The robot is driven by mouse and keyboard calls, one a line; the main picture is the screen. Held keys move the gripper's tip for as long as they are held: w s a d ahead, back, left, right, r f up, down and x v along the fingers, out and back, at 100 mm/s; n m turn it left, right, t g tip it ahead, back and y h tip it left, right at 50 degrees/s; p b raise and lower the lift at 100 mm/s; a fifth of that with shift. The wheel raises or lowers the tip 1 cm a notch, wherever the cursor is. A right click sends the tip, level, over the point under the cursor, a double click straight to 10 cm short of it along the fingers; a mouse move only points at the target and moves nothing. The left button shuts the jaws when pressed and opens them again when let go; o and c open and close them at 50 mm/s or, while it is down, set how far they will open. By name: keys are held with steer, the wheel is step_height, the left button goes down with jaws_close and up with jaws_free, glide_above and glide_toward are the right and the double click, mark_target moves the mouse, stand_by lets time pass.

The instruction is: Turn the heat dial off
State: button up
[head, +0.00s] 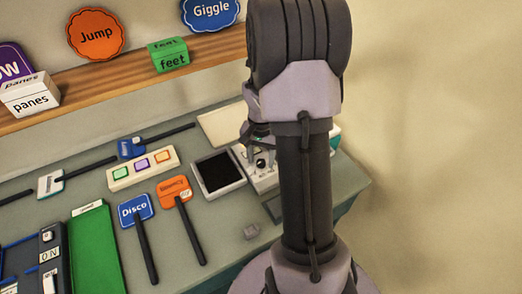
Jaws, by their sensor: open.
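A pale appliance (267,181) stands on the counter near its right end, partly hidden behind my arm. A small dark round knob (261,163) shows on it; it may be the heat dial, but its marking and setting are too small to read. My gripper (258,146) is over this appliance, close to the knob, mostly hidden by my own arm. It is open, and I see nothing held in it. I cannot tell whether it touches the knob.
A black-topped tray (218,172) lies just left of the appliance. Paddle signs, including Disco (136,209) and an orange one (174,192), a button panel (143,168) and a green board (94,249) lie further left. A wooden shelf (120,82) runs behind.

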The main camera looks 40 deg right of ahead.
mark_target(261, 161)
step_height(261, 161, up, 17)
steer(key=p, duration=0.5)
